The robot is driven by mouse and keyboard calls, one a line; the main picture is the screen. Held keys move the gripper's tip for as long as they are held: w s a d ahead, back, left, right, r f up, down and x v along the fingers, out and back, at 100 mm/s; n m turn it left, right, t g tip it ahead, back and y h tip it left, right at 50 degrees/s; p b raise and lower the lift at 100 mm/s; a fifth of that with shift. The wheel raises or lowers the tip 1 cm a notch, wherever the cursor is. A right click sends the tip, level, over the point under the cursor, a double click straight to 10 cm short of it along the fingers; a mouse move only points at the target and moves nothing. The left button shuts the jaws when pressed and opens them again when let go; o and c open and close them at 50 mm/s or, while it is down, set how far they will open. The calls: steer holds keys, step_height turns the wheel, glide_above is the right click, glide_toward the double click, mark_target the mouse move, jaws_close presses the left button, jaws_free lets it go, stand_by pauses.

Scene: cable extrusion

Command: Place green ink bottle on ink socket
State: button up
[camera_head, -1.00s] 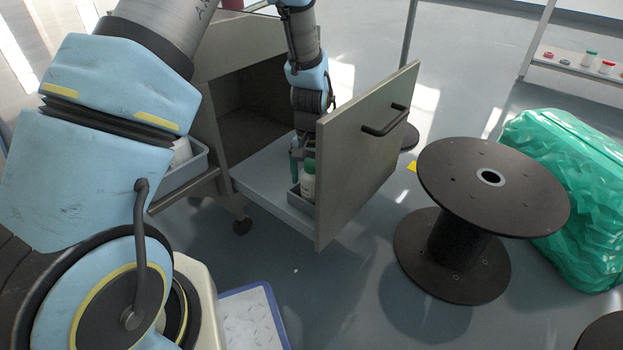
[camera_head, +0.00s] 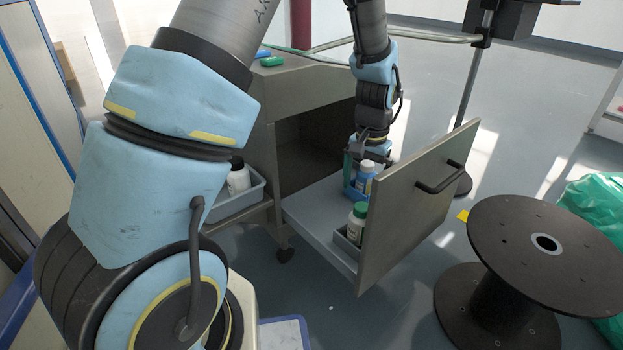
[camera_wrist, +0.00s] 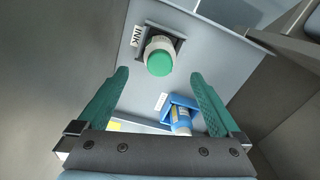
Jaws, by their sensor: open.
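The green ink bottle is white with a green cap (camera_head: 359,210). It stands upright in a small grey socket (camera_head: 341,238) on the pulled-out drawer, close behind the drawer front. The wrist view shows its green cap (camera_wrist: 159,62) from above, and the socket (camera_wrist: 180,46) beside an "INK" label (camera_wrist: 136,36). My gripper (camera_head: 366,162) is above the drawer, behind and above the bottle and apart from it. In the wrist view its green fingers (camera_wrist: 158,75) are spread wide with nothing between them touching them.
A blue holder (camera_wrist: 168,113) with a blue-and-white bottle (camera_wrist: 180,122) is on the drawer, below my gripper; the bottle also shows in the head view (camera_head: 365,178). The tall drawer front (camera_head: 415,205) stands close by. A grey side tray (camera_head: 237,203) holds a white, dark-capped bottle (camera_head: 238,178). A black spool (camera_head: 540,255) stands right.

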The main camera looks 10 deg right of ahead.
steer(key=w+a+r+n, duration=0.1)
steer(key=a+r+n, duration=0.15)
steer(key=a, duration=0.55)
steer(key=w+a+r+n, duration=0.15)
steer(key=a+r, duration=0.25)
steer(key=a, duration=0.5)
steer(key=s+a+r+n, duration=0.1)
steer(key=s+a+n, duration=0.1)
steer(key=a, duration=0.4)
steer(key=s+a+r+n+t, duration=0.1)
steer(key=s+a+r+n, duration=0.1)
steer(key=s+a, duration=0.2)
steer(key=a, duration=0.3)
steer(key=shift+r+t, duration=0.2)
steer(key=shift+t, duration=0.1)
steer(key=shift+r, duration=0.1)
step_height(320, 180, up, 36)
steer(key=p, duration=3.6)
steer(key=shift+c, duration=0.2)
